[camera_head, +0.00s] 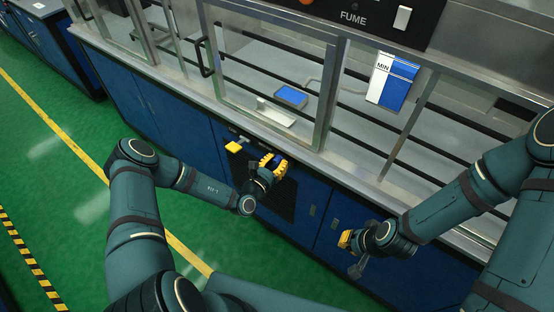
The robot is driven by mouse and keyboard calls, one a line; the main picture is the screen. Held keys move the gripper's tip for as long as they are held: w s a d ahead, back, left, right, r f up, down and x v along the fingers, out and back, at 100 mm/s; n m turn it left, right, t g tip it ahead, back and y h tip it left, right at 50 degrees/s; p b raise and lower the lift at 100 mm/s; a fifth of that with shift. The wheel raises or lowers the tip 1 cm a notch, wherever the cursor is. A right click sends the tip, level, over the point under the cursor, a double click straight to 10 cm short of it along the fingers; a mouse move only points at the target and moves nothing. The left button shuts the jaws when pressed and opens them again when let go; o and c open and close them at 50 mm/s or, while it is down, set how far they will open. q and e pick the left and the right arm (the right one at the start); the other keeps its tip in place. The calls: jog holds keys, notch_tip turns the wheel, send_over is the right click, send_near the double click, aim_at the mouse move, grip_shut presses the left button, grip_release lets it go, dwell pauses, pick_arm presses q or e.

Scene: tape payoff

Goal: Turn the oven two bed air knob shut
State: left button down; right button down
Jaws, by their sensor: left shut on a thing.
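My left gripper (274,164), with yellow fingers, is at the dark panel (280,198) on the blue cabinet front, below the hood's ledge. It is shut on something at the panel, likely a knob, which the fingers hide. A yellow knob (235,146) shows on the same panel just left of the gripper, apart from it. No label is readable, so I cannot tell which knob is the oven two bed air knob. My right gripper (349,250) hangs in front of the cabinet further right, away from the knobs; its fingers are too small to judge.
The fume hood has framed glass sashes (275,75) above a grey ledge. Inside lie a blue-topped device (291,96) and a white block (276,112). A blue and white sign (391,81) reads MIN. The green floor (60,180) at left is clear, with a yellow line.

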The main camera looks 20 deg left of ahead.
pick_arm(q)
jog(key=n+p, duration=0.1)
jog(key=n, duration=0.2)
jog(key=shift+r+n+p, duration=0.1)
jog(key=shift+n+p, duration=0.2)
jog(key=shift+p, duration=0.1)
jog(key=n+p, duration=0.1)
jog(key=n, duration=0.6)
jog(key=shift+g, duration=0.3)
jog(key=shift+n+h, duration=0.4)
jog(key=shift+n, duration=1.6)
jog(key=c, duration=0.6)
grip_release()
jog(key=shift+c, duration=0.2)
